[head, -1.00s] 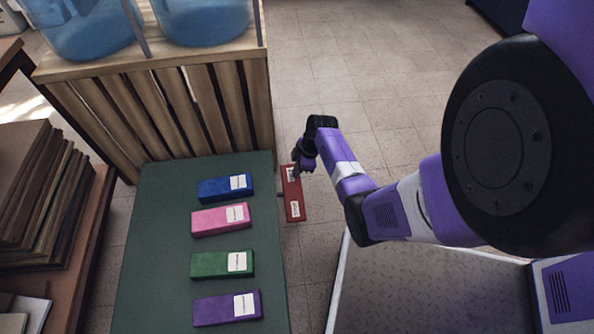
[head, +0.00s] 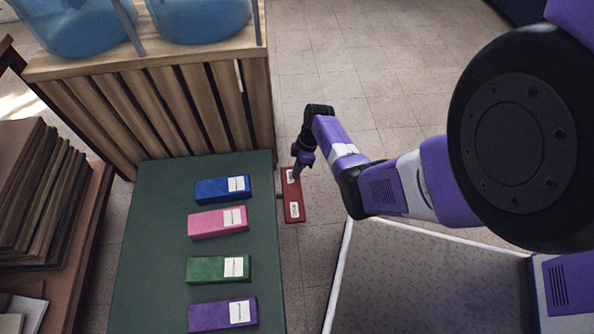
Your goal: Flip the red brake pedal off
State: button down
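The red brake pedal (head: 292,206) is a flat red block with two white labels. It sits just off the right edge of the green board (head: 160,240), with a thin dark link between them at its left side. My gripper (head: 296,174) points down at the pedal's far end and covers part of it near the upper label. I cannot tell whether it touches the pedal. The fingers are dark and too small to show whether they are open or shut.
Blue (head: 222,189), pink (head: 217,222), green (head: 217,270) and purple (head: 221,314) blocks lie on the board. A wooden crate (head: 160,110) with blue jugs stands behind. A stack of brown boards (head: 35,190) is at left. Tiled floor is clear beyond my arm.

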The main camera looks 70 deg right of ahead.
jog(key=shift+w+d+f+y+b, duration=0.1)
jog(key=shift+d+f+y+b, duration=0.2)
jog(key=shift+b, duration=0.3)
jog(key=shift+w+d+f+y+b, duration=0.1)
jog(key=shift+f+y+b, duration=0.1)
jog(key=shift+f+b, duration=0.3)
jog(key=shift+r, duration=0.15)
